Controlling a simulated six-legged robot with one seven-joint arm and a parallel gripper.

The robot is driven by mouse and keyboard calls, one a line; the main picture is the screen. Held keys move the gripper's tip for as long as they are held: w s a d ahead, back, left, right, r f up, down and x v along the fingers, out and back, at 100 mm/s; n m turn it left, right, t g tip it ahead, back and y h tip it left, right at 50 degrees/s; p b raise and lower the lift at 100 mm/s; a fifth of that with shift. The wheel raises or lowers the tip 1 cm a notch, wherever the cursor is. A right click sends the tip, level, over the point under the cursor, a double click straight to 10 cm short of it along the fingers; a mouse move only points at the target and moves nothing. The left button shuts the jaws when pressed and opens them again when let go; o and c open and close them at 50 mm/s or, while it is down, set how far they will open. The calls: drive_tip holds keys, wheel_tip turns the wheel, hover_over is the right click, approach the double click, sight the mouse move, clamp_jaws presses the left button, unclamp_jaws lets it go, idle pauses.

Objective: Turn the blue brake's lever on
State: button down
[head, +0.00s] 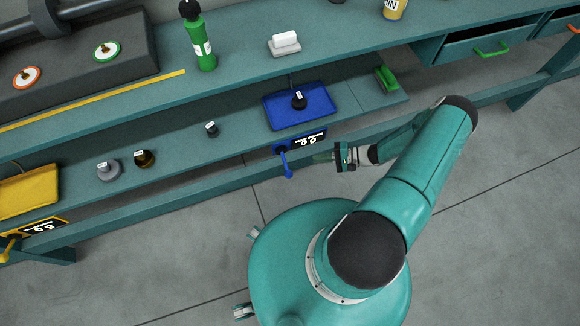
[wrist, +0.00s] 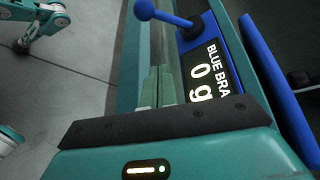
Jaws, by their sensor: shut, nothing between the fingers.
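The blue brake (head: 301,141) is a dark label panel with a blue frame on the front edge of the lower shelf. Its blue lever (head: 286,165) hangs down at the panel's left end in the head view. In the wrist view the lever (wrist: 165,17) ends in a round knob at the top, and the panel (wrist: 207,75) reads "BLUE BRA" and "0 g", partly cut off by my gripper. My gripper (head: 320,156) is shut and empty, just right of the lever and in front of the panel. Its fingers (wrist: 158,80) point toward the lever, apart from it.
A blue tray (head: 278,119) with a black-knobbed weight (head: 298,101) sits behind the panel. A yellow tray (head: 28,190) with a yellow lever (head: 10,246) is far left. Small weights (head: 110,171) stand on the lower shelf. A green bottle (head: 202,45) stands above. The floor in front is clear.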

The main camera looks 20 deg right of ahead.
sight(286, 165)
drive_tip(key=shift+a+f+m+t, duration=0.3)
drive_tip(key=shift+a+f+t, duration=0.2)
drive_tip(key=shift+f, duration=0.35)
drive_tip(key=shift+s, duration=0.1)
drive_tip(key=a, duration=0.9)
drive_tip(key=shift+w+a+f, duration=0.15)
drive_tip(key=shift+w+a, duration=0.05)
drive_tip(key=shift+w, duration=0.15)
